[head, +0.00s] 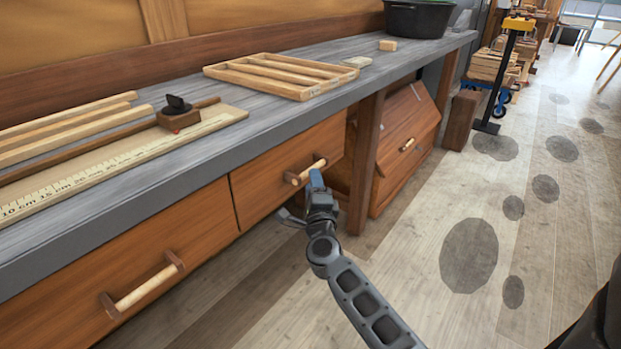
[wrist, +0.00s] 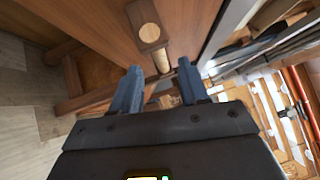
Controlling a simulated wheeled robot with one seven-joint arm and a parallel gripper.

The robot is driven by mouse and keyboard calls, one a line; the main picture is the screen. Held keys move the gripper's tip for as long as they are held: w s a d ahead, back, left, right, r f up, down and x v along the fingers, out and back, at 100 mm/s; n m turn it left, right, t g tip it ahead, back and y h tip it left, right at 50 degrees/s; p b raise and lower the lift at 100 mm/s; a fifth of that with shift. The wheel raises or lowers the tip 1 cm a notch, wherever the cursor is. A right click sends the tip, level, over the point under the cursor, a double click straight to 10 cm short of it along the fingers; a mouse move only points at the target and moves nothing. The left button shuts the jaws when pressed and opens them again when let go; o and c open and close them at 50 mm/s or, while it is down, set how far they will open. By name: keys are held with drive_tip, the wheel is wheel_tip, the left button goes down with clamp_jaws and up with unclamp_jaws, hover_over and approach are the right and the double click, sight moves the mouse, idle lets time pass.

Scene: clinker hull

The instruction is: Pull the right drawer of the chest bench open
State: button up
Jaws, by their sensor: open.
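The chest bench (head: 130,190) runs along the wall with a grey top and brown drawer fronts. Its right drawer (head: 260,188) looks closed, roughly in line with the left drawer. The drawer handle (head: 307,170) is a pale wooden bar on two brown mounts. I cannot tell whether either finger touches the bar.
The left drawer (head: 170,250) has a similar handle (head: 145,286). On the bench top lie a wooden rack (head: 275,73), a ruler board (head: 130,147) and wooden strips. A wooden box (head: 410,140) stands beyond the bench leg (head: 366,160).

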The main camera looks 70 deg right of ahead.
drive_tip(key=shift+x, duration=2.15)
drive_tip(key=shift+c, duration=0.2)
clamp_jaws()
